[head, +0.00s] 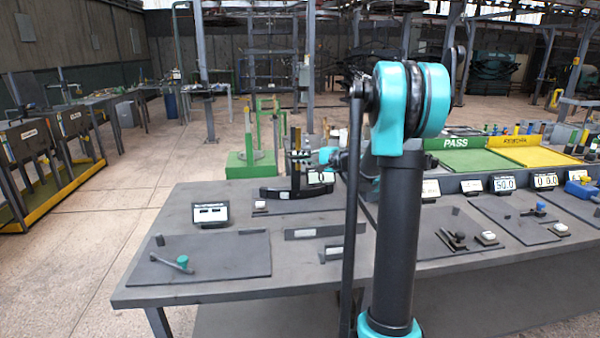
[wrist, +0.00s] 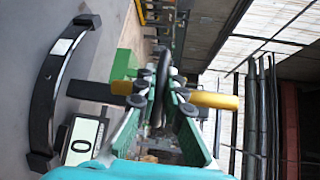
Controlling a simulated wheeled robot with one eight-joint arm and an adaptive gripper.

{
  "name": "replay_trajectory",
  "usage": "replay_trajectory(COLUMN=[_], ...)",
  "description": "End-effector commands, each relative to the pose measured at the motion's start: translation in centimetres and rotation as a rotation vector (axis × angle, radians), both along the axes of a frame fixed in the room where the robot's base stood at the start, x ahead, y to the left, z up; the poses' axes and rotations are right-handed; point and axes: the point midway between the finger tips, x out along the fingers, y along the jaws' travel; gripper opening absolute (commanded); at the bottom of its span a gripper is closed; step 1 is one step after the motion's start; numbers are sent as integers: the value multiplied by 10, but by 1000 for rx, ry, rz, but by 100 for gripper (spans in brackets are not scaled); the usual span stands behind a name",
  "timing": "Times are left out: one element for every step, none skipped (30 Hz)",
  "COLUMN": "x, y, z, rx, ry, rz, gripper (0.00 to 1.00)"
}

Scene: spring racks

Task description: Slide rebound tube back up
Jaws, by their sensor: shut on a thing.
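The rebound stand on the table has a curved black base (head: 297,191) and an upright dark column with a yellow part (head: 297,142). In the wrist view, turned sideways, the curved base (wrist: 47,85) is at left, and dark and yellow parts (wrist: 212,99) run across behind my fingers. My gripper (wrist: 160,92) is shut on a dark rounded piece (wrist: 162,72), seemingly the rebound tube, at the column. In the head view my gripper (head: 326,156) is beside the column, partly hidden by my arm. How far up the tube sits is unclear.
A small display reading 0 (wrist: 83,139) stands by the base. Another display (head: 210,213) and a dark mat with a teal-headed tool (head: 182,261) are at the table's left. Green PASS (head: 470,157) and yellow (head: 532,154) trays lie at right. A green stand (head: 250,160) is behind the table.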

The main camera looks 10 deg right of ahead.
Motion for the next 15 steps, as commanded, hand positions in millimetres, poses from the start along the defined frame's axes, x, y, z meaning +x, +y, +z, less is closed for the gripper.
replay_trajectory(x=[0,0,0,0,0,0,0,0,1,1,1,1,1,1,1], y=[-1,-1,-1,-1,-1,-1,-1,-1,-1,-1,-1,-1,-1,-1,-1], z=[8,12,15,17,19,20,21,21,21,21,22,22,22,22,22], rx=[1,1,1,1,1,1,2,2,3,4,4,5,5,6,6], ry=[0,0,0,0,0,0,-1,-1,-1,-1,-1,-1,-1,-2,-2], rz=[-2,-2,-2,-2,-2,-2,-2,-2,-3,-3,-3,-3,-3,-3,-3], gripper=[0,0,0,0,0,0,0,0,0,0,0,0,0,0,10])
